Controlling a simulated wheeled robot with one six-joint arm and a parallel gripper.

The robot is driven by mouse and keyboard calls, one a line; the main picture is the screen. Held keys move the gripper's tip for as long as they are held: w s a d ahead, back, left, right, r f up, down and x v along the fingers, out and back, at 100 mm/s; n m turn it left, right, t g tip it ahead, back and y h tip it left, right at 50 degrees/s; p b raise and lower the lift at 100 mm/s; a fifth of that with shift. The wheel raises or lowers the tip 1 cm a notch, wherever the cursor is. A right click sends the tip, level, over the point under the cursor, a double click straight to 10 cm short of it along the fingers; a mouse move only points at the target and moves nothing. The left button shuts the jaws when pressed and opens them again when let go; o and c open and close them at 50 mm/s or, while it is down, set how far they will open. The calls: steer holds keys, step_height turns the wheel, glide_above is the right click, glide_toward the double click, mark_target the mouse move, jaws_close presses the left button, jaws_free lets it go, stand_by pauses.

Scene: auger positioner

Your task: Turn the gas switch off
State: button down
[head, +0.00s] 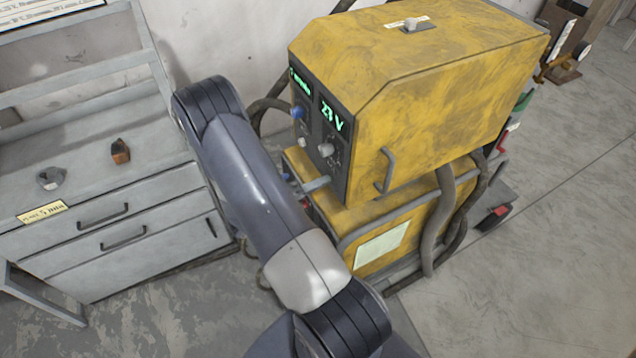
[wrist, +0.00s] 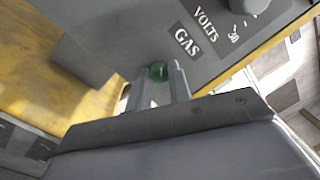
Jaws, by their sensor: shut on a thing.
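The yellow welding machine (head: 440,75) stands in the head view with a dark front panel (head: 335,165) showing green readouts. In the wrist view the grey panel (wrist: 215,60) carries the words VOLTS and GAS. A small green switch (wrist: 158,71) sits near the GAS label (wrist: 187,42). My gripper (wrist: 157,88) is at the panel, with its two fingers shut on the green switch. The fingers hide part of the switch, so its exact position is hard to tell.
A grey drawer bench (head: 110,200) with small objects on it stands at the left. Knobs (head: 326,149) stick out of the panel close to my arm. Thick hoses (head: 445,215) hang at the machine's right side. The floor at the right is mostly clear.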

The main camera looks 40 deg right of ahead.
steer(key=c, duration=1.3)
jaws_free()
steer(key=shift+a, duration=0.1)
steer(key=b+v, duration=0.3)
steer(key=v, duration=0.7)
steer(key=shift+w+a, duration=0.2)
steer(key=shift+a, duration=0.1)
steer(key=p+x, duration=0.3)
steer(key=x, duration=0.7)
steer(key=shift+s+d, duration=0.15)
steer(key=shift+d, duration=0.25)
steer(key=shift+a, duration=0.1)
